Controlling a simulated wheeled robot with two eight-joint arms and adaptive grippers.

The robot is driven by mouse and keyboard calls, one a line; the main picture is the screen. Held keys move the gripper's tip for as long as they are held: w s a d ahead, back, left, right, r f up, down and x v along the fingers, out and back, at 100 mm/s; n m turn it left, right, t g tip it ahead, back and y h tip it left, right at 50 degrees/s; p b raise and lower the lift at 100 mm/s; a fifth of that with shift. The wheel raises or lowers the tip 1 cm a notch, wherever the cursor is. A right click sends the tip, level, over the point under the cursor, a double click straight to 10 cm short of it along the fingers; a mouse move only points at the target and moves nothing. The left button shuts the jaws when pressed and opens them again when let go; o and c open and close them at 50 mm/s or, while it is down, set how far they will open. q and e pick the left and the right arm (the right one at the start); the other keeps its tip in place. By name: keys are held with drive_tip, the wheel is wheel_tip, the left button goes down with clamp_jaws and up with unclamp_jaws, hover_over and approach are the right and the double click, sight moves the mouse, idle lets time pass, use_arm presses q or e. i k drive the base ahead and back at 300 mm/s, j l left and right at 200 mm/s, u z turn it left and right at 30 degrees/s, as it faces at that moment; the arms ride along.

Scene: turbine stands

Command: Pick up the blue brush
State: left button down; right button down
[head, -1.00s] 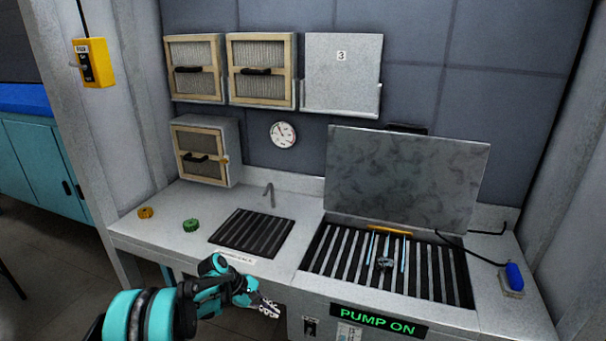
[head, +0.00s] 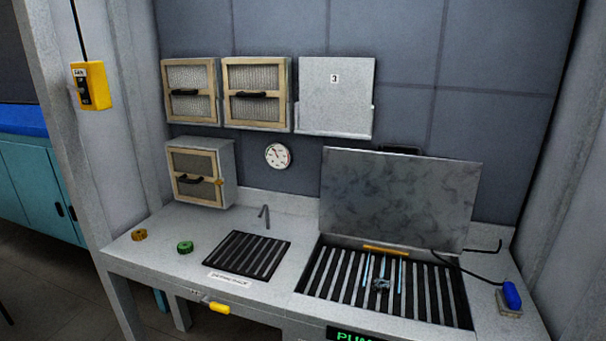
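The blue brush (head: 511,297) stands at the right end of the grey counter, in the front right corner. Its blue handle points up, and a pale base shows under it. A dark cable runs from near the back of the slatted basin towards it. Neither of my grippers shows in the head view now, so I cannot see whether they are open or shut.
A slatted basin (head: 330,275) with a raised grey lid (head: 398,200) lies left of the brush. A dark grate (head: 247,255), a green knob (head: 185,247) and a brass knob (head: 139,235) sit on the left counter. A yellow handle (head: 219,308) shows at the front edge.

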sight(509, 300)
drive_tip(key=z, duration=1.45)
